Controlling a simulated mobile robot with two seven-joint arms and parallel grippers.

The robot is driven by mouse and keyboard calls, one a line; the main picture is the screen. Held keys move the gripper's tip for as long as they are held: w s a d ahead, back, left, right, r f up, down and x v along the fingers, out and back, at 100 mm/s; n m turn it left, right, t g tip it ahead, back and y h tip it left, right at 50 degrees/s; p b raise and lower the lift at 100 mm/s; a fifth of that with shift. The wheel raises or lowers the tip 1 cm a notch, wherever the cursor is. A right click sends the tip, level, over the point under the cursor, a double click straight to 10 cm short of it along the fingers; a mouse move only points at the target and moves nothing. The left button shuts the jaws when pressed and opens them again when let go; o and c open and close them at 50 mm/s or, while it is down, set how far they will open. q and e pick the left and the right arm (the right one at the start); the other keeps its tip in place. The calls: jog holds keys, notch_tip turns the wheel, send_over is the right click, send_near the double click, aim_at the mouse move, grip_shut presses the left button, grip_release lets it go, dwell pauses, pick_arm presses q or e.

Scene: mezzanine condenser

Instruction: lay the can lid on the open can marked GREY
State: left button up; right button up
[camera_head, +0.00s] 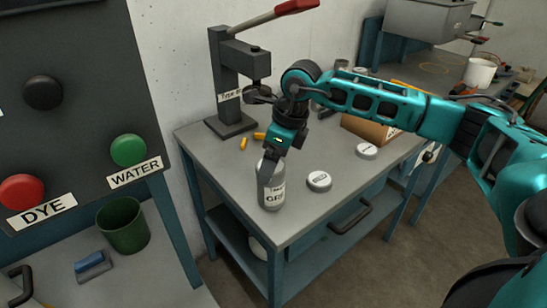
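A grey can (271,190) with a white label, of which I can read only "GR", stands upright near the front left edge of the metal table. My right gripper (271,156) comes in from the right and points down at the top of the can. Its fingers and the can's mouth overlap, so I cannot tell whether it is open, shut or touching the can. A round pale lid with a dark-lettered label (319,180) lies on the table right of the can. A second round labelled piece (367,150) lies farther back right. My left gripper is out of view.
A lever press (230,85) with a red handle stands at the table's back left. Small yellow pieces (243,143) lie before it. A cardboard box (362,129) is behind my arm. At left are a button panel (75,80) and a green cup (123,226).

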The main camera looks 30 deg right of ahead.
jog(key=shift+o, duration=0.8)
jog(key=shift+r, duration=0.3)
jog(key=v, duration=1.2)
jog(key=shift+s+d+r, duration=0.15)
